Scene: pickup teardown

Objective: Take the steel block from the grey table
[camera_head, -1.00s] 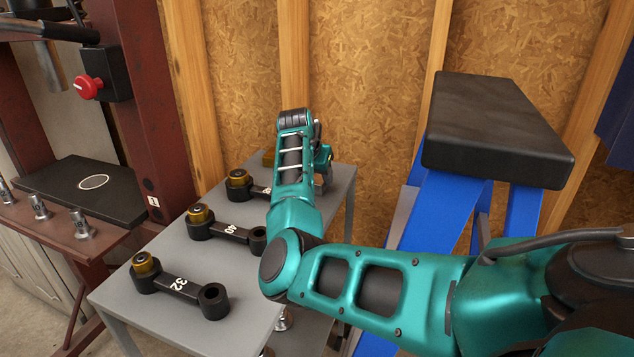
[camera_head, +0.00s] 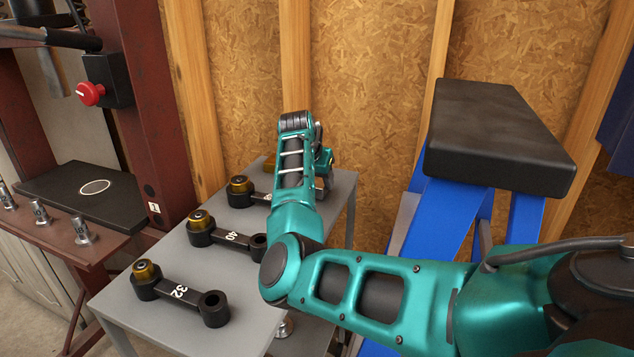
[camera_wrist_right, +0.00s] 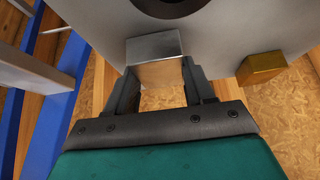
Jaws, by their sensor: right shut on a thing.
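The steel block (camera_wrist_right: 153,46) shows in the right wrist view as a pale metal block between the fingers of my right gripper (camera_wrist_right: 159,72), which is shut on it. The grey table surface (camera_wrist_right: 225,30) is right behind the block; I cannot tell whether they touch. In the head view my right gripper (camera_head: 325,168) is at the far right part of the grey table (camera_head: 150,311), mostly hidden by its own arm. The block cannot be made out clearly there. My left gripper is not in view.
Black links with brass bushings, marked 32 (camera_head: 181,292) and 40 (camera_head: 229,235), lie on the table; another is partly hidden. A brass block (camera_wrist_right: 262,67) is near my right gripper. A red-brown press frame (camera_head: 140,120) stands left, a blue bench with black pad (camera_head: 497,135) right.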

